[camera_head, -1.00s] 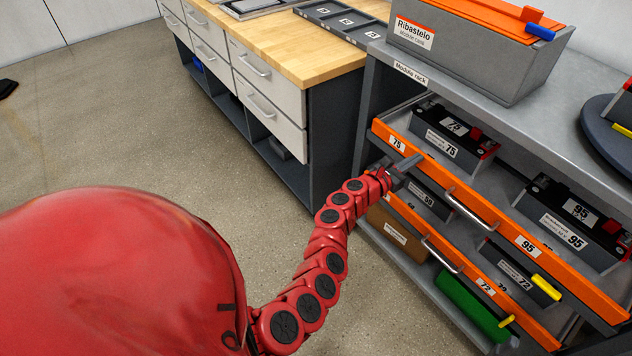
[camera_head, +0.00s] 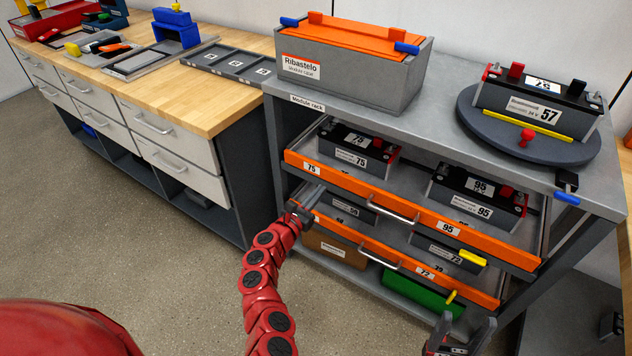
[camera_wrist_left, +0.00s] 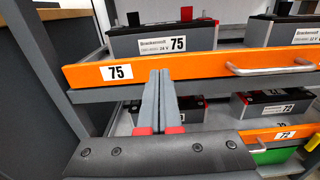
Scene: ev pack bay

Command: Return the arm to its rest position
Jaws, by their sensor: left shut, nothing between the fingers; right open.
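My left arm is red and reaches up from the bottom in the head view. Its grey left gripper (camera_head: 308,203) is shut and empty, by the left end of the module rack, just below the upper orange drawer front (camera_head: 345,178). In the left wrist view its closed fingers (camera_wrist_left: 160,78) point up before that drawer front, near the "75" label (camera_wrist_left: 117,72); I cannot tell whether they touch it. My right gripper (camera_head: 462,335) is open and empty at the bottom of the head view, in front of the rack's lower right.
The module rack (camera_head: 470,130) holds battery modules in two drawers with bar handles. A grey bin with an orange lid (camera_head: 365,75) and a round turntable (camera_head: 480,120) carrying module 57 (camera_head: 535,108) stand on top. A wooden workbench (camera_head: 180,90) stands left. Floor (camera_head: 120,240) is clear there.

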